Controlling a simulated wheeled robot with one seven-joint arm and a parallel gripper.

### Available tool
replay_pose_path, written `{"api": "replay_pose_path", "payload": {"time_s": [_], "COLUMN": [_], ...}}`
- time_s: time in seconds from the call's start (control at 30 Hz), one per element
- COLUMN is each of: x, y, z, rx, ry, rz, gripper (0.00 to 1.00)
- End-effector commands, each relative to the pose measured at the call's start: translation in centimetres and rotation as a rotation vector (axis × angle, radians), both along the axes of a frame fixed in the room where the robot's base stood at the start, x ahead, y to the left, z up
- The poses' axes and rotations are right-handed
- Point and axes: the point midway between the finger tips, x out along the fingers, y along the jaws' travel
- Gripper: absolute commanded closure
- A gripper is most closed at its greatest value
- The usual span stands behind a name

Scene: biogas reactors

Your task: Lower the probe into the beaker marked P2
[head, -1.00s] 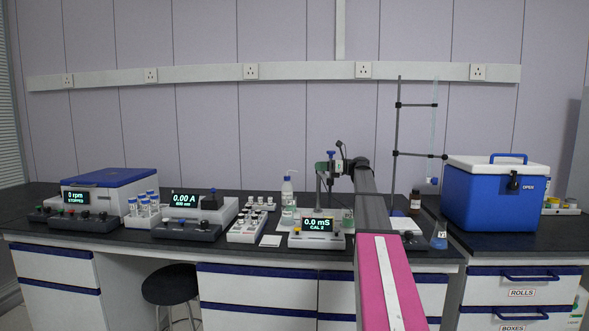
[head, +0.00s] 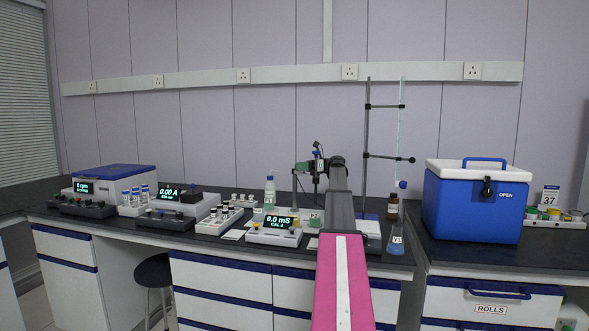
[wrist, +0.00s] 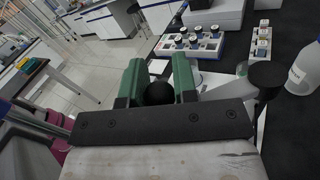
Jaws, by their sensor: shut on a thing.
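My gripper (head: 317,168) is above the bench, behind and to the right of the conductivity meter (head: 272,231), which reads "0.0 mS CAL 2". In the wrist view its green fingers (wrist: 158,88) are closed on a round black top, which I take to be the probe (wrist: 158,94). The probe's lower part is hidden there. In the head view a thin dark upright piece with blue near its top shows at the gripper. A small greenish beaker (head: 316,217) stands below the gripper, right of the meter. Its marking is too small to read.
A stand with a thin post (head: 294,187) is just left of my gripper; a black knob (wrist: 266,76) is close on its right in the wrist view. A wash bottle (head: 270,192), burette stand (head: 366,150), flask (head: 396,240) and vial rack (head: 218,219) crowd the bench.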

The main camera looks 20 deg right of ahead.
Motion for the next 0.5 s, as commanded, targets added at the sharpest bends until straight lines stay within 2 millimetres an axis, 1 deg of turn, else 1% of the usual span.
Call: {"api": "replay_pose_path", "payload": {"time_s": [0.33,0.37,0.4,0.43,0.5], "x": [-0.08,-0.07,-0.07,-0.06,-0.05], "y": [0.06,0.07,0.07,0.07,0.06], "z": [-0.01,-0.01,-0.01,-0.02,-0.01], "rx": [0.0,0.0,0.0,0.0,0.0], "ry": [0.0,0.0,0.0,0.0,0.0], "rz": [0.004,0.004,0.004,0.004,0.003], "gripper": [1.0,0.67,0.54,0.48,0.48]}}
